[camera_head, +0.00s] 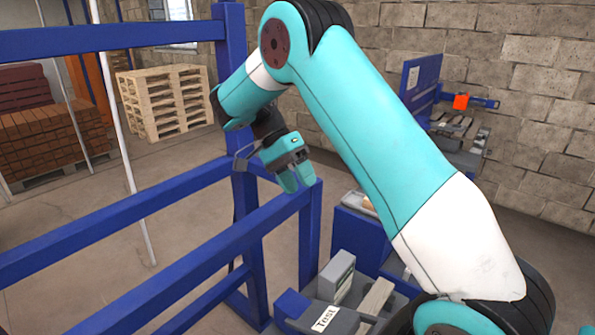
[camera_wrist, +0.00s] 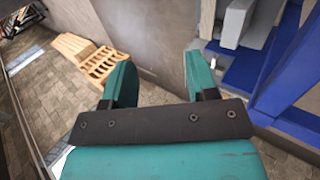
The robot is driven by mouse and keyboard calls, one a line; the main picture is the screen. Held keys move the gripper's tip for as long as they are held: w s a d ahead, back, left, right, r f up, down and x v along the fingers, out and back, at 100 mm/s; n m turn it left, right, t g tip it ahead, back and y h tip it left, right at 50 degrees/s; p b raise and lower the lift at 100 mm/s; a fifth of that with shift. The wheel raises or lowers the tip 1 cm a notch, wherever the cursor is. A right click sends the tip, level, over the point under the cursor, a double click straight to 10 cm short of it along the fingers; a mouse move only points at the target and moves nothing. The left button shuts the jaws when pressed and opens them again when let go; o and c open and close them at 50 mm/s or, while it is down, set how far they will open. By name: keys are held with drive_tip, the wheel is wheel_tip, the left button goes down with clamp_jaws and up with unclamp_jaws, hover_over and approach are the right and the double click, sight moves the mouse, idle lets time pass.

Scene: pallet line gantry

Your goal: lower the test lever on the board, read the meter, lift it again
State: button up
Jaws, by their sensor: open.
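My gripper (camera_head: 297,182) hangs in the air beside a blue frame post in the head view, fingers pointing down. In the wrist view its two teal fingers (camera_wrist: 160,78) stand apart with nothing between them. A grey block with a white label reading "Test" (camera_head: 325,318) sits at the bottom of the head view, well below and apart from my gripper. A grey upright box (camera_head: 337,274) stands just behind it; I cannot tell whether it is the meter. I cannot make out the lever; my arm hides part of this area.
Blue frame rails (camera_head: 150,215) cross the left side, close to my gripper. Wooden pallets (camera_head: 165,100) and stacked bricks (camera_head: 45,122) stand behind them. A blue panel (camera_head: 420,82) and an orange-red block (camera_head: 461,101) are at the back right. Open floor lies beyond the rails.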

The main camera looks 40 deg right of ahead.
idle(0.5)
drive_tip(key=s+a+f+n+t+y+b, duration=0.1)
drive_tip(key=s+a+f+n+t+b, duration=0.2)
drive_tip(key=s+a+f+n+b, duration=0.2)
drive_tip(key=s+a+f+n+t+y+b, duration=0.2)
drive_tip(key=s+a+f+n+t+b, duration=0.2)
drive_tip(key=s+a+n+b, duration=0.5)
drive_tip(key=a+f+n+b, duration=0.1)
drive_tip(key=n+b, duration=0.1)
drive_tip(key=n, duration=0.2)
drive_tip(key=shift+a+n, duration=0.4)
drive_tip(key=s+a+n+y, duration=0.1)
drive_tip(key=s, duration=0.1)
drive_tip(key=s+a+f+n+y+b, duration=0.1)
drive_tip(key=s+a, duration=0.1)
drive_tip(key=s, duration=0.1)
drive_tip(key=s+a+n+b, duration=0.1)
drive_tip(key=s+a, duration=0.1)
drive_tip(key=shift+s+a+f+y, duration=0.15)
drive_tip(key=shift+a+f+y, duration=0.15)
drive_tip(key=shift+y, duration=0.1)
drive_tip(key=shift+c, duration=1.1)
drive_tip(key=shift+s+a+n, duration=0.15)
drive_tip(key=shift+s+n, duration=0.15)
drive_tip(key=shift+s, duration=0.05)
drive_tip(key=c, duration=0.4)
drive_tip(key=shift+r, duration=0.1)
clamp_jaws()
